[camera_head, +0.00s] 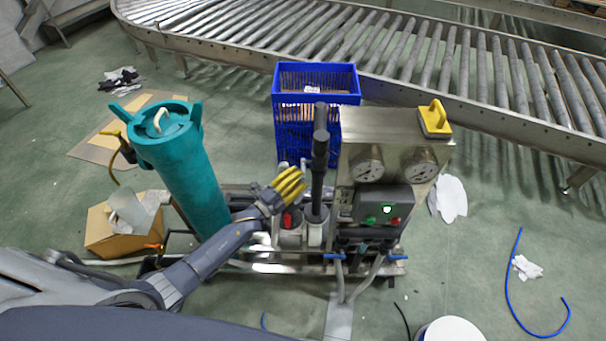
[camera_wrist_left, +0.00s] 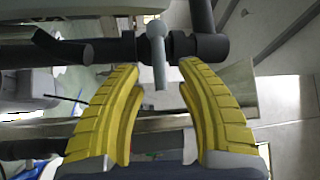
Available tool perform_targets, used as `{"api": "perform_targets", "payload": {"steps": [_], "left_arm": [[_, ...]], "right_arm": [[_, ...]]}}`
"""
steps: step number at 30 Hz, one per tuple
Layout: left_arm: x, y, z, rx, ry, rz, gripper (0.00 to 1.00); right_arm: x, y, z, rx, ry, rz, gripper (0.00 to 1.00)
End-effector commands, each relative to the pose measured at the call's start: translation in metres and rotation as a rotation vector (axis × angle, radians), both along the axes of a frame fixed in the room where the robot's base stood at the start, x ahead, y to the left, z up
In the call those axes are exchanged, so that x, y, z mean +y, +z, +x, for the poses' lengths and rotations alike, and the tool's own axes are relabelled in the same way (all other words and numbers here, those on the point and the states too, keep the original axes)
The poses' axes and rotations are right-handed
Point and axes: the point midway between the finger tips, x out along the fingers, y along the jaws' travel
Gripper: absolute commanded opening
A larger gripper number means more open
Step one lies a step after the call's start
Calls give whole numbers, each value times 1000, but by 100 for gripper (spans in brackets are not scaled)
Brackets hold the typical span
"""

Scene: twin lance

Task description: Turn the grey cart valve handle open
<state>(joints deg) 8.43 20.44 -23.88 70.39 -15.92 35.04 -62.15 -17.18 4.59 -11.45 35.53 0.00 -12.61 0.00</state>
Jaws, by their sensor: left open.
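The grey valve handle (camera_wrist_left: 158,62) is a short light-grey lever on a dark pipe (camera_wrist_left: 95,52) in the left wrist view. My left gripper (camera_wrist_left: 161,78) has its two yellow fingers open, one on each side of the lever's lower end, with gaps showing on both sides. In the head view the left gripper (camera_head: 297,180) reaches in from the left, beside the dark upright pipe (camera_head: 319,160) of the cart. The handle is hard to make out there. The cart's steel cabinet (camera_head: 390,128) stands just right of the pipe. My right gripper is not in view.
A teal cylinder (camera_head: 182,165) stands left of my forearm. A blue basket (camera_head: 315,82) is behind the cart, before a roller conveyor (camera_head: 400,50). A cardboard box (camera_head: 105,238) lies left. A blue hose (camera_head: 512,290) and open floor are at right.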

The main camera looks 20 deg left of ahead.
Motion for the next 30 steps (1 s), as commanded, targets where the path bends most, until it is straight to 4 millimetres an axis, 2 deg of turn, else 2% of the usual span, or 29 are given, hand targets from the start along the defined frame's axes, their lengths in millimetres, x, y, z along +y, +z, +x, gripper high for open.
{"api": "perform_targets", "payload": {"steps": [3,9,21,30], "left_arm": [[-6,2,11,0,0,0,37],[-11,3,20,0,0,0,37],[-12,3,21,1,0,1,37],[-12,3,21,1,0,1,2]], "right_arm": [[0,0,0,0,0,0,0],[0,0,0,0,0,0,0],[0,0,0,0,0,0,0],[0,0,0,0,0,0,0]]}}
